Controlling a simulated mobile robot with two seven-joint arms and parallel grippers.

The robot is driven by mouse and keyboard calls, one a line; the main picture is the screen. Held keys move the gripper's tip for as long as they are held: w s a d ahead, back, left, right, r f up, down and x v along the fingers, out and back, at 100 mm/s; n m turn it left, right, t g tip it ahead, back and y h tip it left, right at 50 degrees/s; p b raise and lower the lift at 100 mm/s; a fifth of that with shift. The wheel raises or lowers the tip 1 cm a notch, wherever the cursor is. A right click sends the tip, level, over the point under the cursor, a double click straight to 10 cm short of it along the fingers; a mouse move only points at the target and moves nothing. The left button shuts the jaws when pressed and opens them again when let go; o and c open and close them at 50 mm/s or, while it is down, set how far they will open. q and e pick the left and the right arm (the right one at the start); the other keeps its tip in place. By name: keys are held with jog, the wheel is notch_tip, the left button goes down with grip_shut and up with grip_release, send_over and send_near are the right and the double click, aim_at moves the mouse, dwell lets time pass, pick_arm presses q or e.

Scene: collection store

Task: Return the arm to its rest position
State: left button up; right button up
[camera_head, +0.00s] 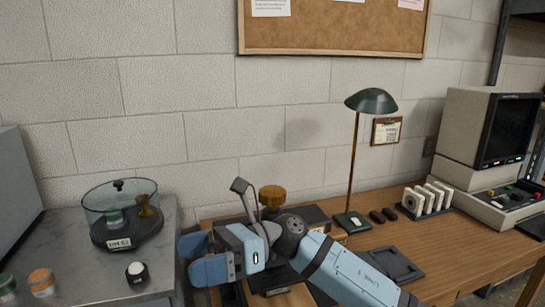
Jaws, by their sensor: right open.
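My right arm (345,275), with light blue panels, comes in from the lower right over the wooden desk (470,245). Its gripper (190,260) points left, over the gap between the desk and the grey counter. The blue fingers are apart and nothing shows between them. My left gripper is not in view. The arm hides part of a dark device with a brass knob (272,196) behind it.
A clear round case (120,212) holding small items stands on the grey counter (75,240), near a black-and-white knob (137,272). On the desk are a green lamp (371,101), a dark tray (383,265), white upright pieces (427,199) and a computer (485,135).

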jog(key=w+d+f+n+t+h, duration=0.1)
jog(key=d+f+n+t+h, duration=0.2)
jog(key=d+f+n+t, duration=0.9)
jog(key=w+d+f+n+t+h, duration=0.2)
jog(key=d+f+n+t, duration=0.45)
jog(key=n+t, duration=1)
jog(key=s+d+f+m+g+h, duration=0.4)
jog(key=s+d+f+m, duration=0.15)
jog(key=s+f, duration=0.45)
jog(key=s+d+f+m+g+h, duration=0.45)
jog(key=s+d+f, duration=0.2)
jog(key=f, duration=0.55)
pick_arm(q)
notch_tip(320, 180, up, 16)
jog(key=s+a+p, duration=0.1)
jog(key=p, duration=1.9)
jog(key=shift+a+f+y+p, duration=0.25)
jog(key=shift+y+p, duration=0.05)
jog(key=shift+p, duration=0.1)
pick_arm(e)
notch_tip(320, 180, up, 16)
jog(key=s, duration=0.1)
jog(key=shift+s+d, duration=0.3)
jog(key=shift+s, duration=0.1)
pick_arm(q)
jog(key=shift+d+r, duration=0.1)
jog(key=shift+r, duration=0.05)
